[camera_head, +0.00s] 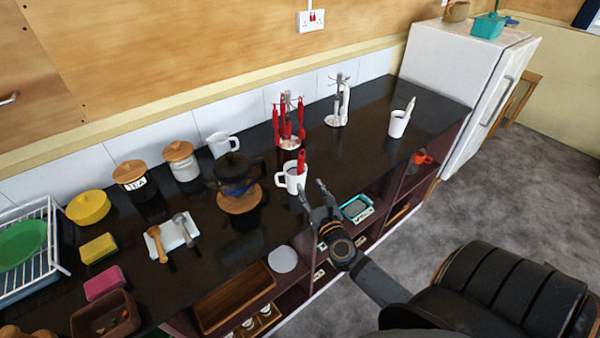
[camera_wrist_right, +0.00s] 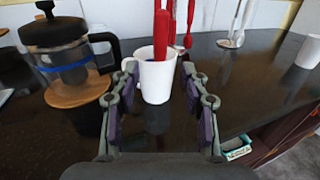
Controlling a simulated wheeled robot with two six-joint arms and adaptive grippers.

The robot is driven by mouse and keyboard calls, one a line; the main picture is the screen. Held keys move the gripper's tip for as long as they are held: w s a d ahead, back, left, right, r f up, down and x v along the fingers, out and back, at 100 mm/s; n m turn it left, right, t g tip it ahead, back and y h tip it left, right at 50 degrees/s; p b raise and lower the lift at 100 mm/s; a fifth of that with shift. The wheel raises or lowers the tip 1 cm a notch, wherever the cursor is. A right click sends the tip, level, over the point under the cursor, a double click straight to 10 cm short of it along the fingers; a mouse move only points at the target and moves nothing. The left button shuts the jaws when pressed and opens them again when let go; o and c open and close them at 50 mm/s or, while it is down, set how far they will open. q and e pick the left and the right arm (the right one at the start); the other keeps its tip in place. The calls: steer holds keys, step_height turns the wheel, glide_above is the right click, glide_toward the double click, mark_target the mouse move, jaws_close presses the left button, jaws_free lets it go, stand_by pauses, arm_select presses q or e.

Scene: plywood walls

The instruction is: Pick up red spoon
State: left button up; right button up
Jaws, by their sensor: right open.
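A white mug (camera_head: 291,182) stands on the dark counter with a red-handled utensil (camera_head: 301,161) upright in it. The mug (camera_wrist_right: 155,82) and the red handle (camera_wrist_right: 160,38) are also in the right wrist view, straight ahead. The utensil's lower end is hidden in the mug, so I cannot tell that it is a spoon. More red utensils (camera_head: 301,118) hang on a stand behind the mug. My right gripper (camera_head: 312,191) is open and empty, just on the near side of the mug, fingers pointing at it. My left gripper is not in view.
A glass coffee press (camera_head: 236,170) stands on a round wooden mat to the left of the mug. A white utensil stand (camera_head: 337,118) and another white mug (camera_head: 398,124) are further right. The dark counter (camera_head: 372,150) is clear between them.

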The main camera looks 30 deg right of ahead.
mark_target(302, 167)
steer(key=x, duration=0.2)
steer(key=p+x, duration=0.1)
steer(key=x, duration=0.1)
steer(key=shift+w+a+r, duration=0.1)
steer(key=shift+w+r, duration=0.05)
steer(key=shift+r, duration=0.1)
steer(key=shift+w+f, duration=0.2)
steer(key=shift+w, duration=0.25)
steer(key=shift+w+d+r, duration=0.15)
steer(key=shift+d, duration=0.1)
steer(key=x, duration=0.2)
steer(key=p+x, duration=0.1)
steer(key=x, duration=0.1)
steer(key=shift+d+r, duration=0.1)
steer(key=shift+r, duration=0.25)
steer(key=shift+w+d+f, duration=0.1)
steer(key=shift+w+f, duration=0.1)
steer(key=shift+w, duration=0.25)
steer(key=shift+s+r, duration=0.1)
steer(key=shift+s, duration=0.1)
steer(key=c, duration=0.3)
jaws_close()
